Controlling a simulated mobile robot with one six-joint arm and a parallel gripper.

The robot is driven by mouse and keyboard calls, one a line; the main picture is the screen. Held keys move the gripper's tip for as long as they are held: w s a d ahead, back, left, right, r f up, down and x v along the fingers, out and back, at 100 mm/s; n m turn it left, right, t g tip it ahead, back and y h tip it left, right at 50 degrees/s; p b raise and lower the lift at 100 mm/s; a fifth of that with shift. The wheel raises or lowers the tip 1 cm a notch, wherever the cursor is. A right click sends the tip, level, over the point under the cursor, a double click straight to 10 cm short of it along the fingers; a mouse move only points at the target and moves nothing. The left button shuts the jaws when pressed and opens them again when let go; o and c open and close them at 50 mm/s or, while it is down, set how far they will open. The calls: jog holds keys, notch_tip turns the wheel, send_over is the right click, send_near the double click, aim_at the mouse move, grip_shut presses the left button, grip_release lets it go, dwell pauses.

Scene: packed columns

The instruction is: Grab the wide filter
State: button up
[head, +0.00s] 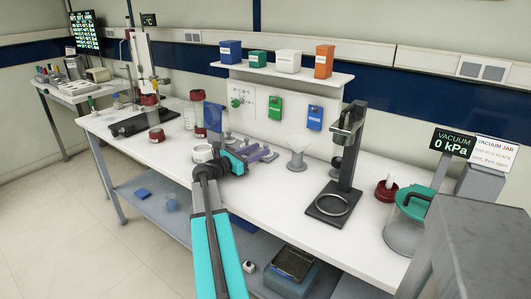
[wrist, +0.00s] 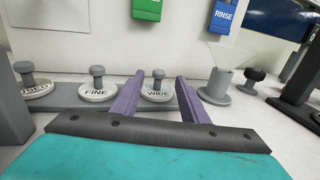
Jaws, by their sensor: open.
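The wide filter (wrist: 158,92) is a pale disc marked WIDE with a grey knob on top. It sits on a grey rack (wrist: 125,103) on the bench. In the wrist view it lies between the two purple fingers of my gripper (wrist: 160,78). The fingers are apart and hold nothing. I cannot tell whether they are level with the knob. In the head view my gripper (head: 262,153) is low over the bench by the filters, and the wide filter cannot be made out for certain there.
The fine filter (wrist: 97,92) and another knobbed disc (wrist: 33,86) stand to the left on the rack. A grey cylinder on a round base (wrist: 216,86) is close right of the right finger.

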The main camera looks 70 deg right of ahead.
jog(key=shift+x, duration=1.75)
jog(key=shift+p+x, duration=0.35)
jog(key=shift+x, duration=2.25)
jog(key=shift+w+r, duration=0.1)
jog(key=shift+r, duration=0.1)
grip_shut()
